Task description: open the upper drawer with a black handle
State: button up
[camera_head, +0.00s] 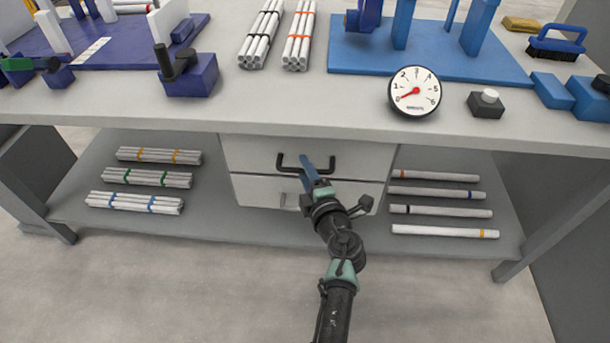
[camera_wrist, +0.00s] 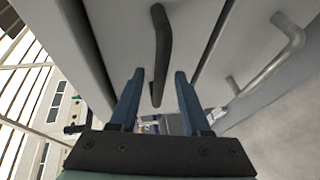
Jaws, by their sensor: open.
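The upper drawer (camera_head: 248,154) is white and looks closed under the workbench. Its black bar handle (camera_head: 288,168) runs across the middle of its front. In the wrist view the black handle (camera_wrist: 162,45) appears in line with the gap between my fingers. My gripper (camera_head: 306,164) is open in front of the handle, its blue fingers overlapping the handle in the head view. In the wrist view the two fingertips (camera_wrist: 159,73) lie on either side of the handle, with gaps showing. Contact is not visible. Part of the drawer front is hidden behind my gripper.
The lower drawer (camera_head: 255,189) with a light metal handle (camera_wrist: 268,62) lies directly below, looking closed. Bundled pipes (camera_head: 150,178) lie on the shelf at left, single pipes (camera_head: 440,211) at right. The tabletop (camera_head: 330,110) overhangs above. The floor in front is clear.

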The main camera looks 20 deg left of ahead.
jog(key=shift+w+a, duration=0.2)
jog(key=shift+w, duration=0.1)
grip_shut()
dwell(1.3)
